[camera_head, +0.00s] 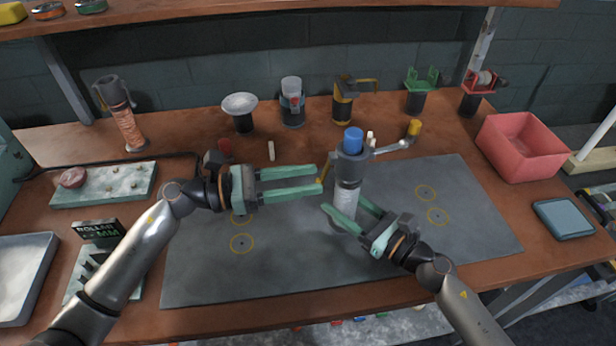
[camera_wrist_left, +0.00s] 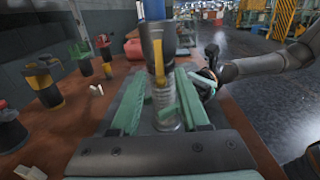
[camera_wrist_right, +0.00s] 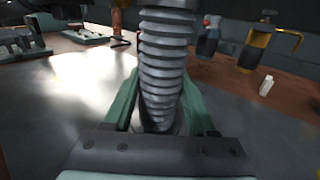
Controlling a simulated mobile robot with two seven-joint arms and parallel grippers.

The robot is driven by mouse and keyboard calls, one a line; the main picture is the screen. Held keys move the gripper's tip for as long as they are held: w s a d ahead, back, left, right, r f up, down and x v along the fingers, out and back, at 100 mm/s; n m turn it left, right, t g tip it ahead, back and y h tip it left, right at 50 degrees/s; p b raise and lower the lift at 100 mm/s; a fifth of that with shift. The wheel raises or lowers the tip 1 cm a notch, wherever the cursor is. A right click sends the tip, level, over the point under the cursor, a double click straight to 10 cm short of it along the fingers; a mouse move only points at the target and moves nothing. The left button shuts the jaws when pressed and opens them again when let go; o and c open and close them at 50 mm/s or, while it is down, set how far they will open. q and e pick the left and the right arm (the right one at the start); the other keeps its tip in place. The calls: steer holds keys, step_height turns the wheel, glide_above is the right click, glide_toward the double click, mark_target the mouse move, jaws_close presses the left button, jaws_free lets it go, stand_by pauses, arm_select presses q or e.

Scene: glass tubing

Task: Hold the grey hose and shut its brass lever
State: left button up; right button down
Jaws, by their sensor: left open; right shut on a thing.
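The grey hose (camera_head: 346,197) stands upright on the dark mat, ribbed in the right wrist view (camera_wrist_right: 165,62). A dark collar (camera_head: 350,163) with a blue cap (camera_head: 353,139) tops it. My right gripper (camera_head: 345,212) is shut on the hose's lower part. My left gripper (camera_head: 321,179) is open, pointing at the hose from the left. A thin yellow piece, apparently the brass lever (camera_wrist_left: 164,90), hangs down the collar's near side between the left fingers in the left wrist view. I cannot tell whether the fingers touch it.
A silver rod (camera_head: 390,148) juts right near the collar, by a yellow knob (camera_head: 414,128). Several tools stand along the back. The mat's (camera_head: 290,265) front is clear.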

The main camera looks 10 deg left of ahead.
arm_select(q)
steer(key=shift+w+d, duration=0.15)
steer(key=shift+d, duration=0.35)
jaws_close()
stand_by(0.3)
